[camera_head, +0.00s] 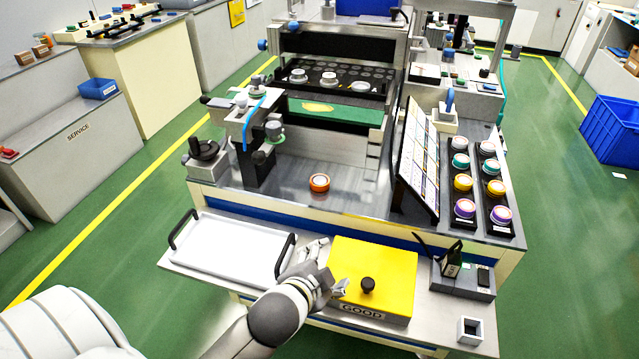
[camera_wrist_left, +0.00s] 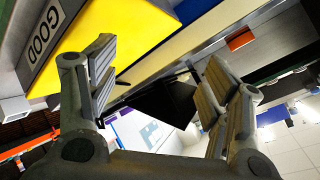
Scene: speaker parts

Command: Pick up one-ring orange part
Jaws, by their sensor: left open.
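The orange ring part (camera_head: 319,183) is a small round piece with a pale centre. It lies on the grey metal worktop, near its front edge. An orange patch (camera_wrist_left: 240,38) at the top right of the left wrist view looks like this part. My left gripper (camera_head: 329,270) is in front of the worktop, at the left edge of the yellow GOOD box, well short of the part. Its two fingers stand apart with nothing between them in the left wrist view (camera_wrist_left: 160,75). My right gripper is not in view.
A white tray (camera_head: 228,247) with black handles lies left of the gripper. The yellow GOOD box (camera_head: 385,262) with a black knob is close on the right. A tilted panel (camera_head: 416,150) and racks of coloured parts (camera_head: 464,185) stand right. A stand (camera_head: 252,140) rises at left.

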